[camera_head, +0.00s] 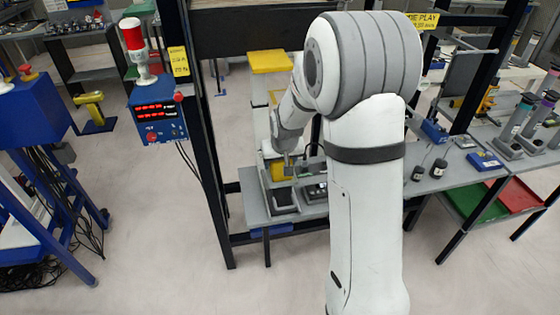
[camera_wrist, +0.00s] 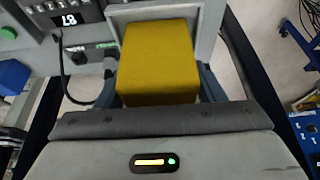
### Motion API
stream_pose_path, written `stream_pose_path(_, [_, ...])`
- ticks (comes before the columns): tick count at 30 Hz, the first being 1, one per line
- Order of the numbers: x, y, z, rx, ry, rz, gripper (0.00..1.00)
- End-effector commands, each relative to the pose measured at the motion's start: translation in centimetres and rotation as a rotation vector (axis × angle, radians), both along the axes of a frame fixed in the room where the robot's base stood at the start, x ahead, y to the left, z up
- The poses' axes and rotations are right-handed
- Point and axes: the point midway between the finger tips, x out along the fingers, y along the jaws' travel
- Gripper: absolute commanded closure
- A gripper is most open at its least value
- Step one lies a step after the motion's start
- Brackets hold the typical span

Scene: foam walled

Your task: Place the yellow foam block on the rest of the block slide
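The yellow foam block (camera_head: 282,171) is at the end of my arm, over a grey fixture at the table's left end. In the wrist view the block (camera_wrist: 160,58) fills the space between my gripper's two grey-blue fingers (camera_wrist: 160,88), which lie against its sides. My gripper (camera_head: 287,165) looks shut on it. The grey frame of what seems to be the block slide (camera_wrist: 205,18) surrounds the block's far end. A dark recess (camera_head: 283,197) lies in front of the block in the head view. Whether the block touches the fixture is unclear.
A dark post (camera_head: 208,140) stands left of the fixture. A box with red digits and a red-topped lamp (camera_head: 157,118) is further left. Black weights (camera_head: 438,168) stand on the table to the right. A cable (camera_wrist: 68,85) hangs near the fixture.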

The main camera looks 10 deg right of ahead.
Motion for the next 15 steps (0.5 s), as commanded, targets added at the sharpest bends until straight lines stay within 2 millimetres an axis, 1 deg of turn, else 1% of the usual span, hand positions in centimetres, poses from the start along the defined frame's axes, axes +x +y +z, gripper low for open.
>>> stream_pose_path(1, [-0.01,0.02,0.02,0.000,0.000,0.000,0.34])
stream_pose_path(5, [0.00,0.03,0.03,0.000,0.000,0.001,0.24])
stream_pose_path(11, [0.00,0.06,0.06,0.000,0.000,0.001,0.24])
stream_pose_path(15, [-0.04,0.07,0.63,0.000,-0.001,0.001,0.24])
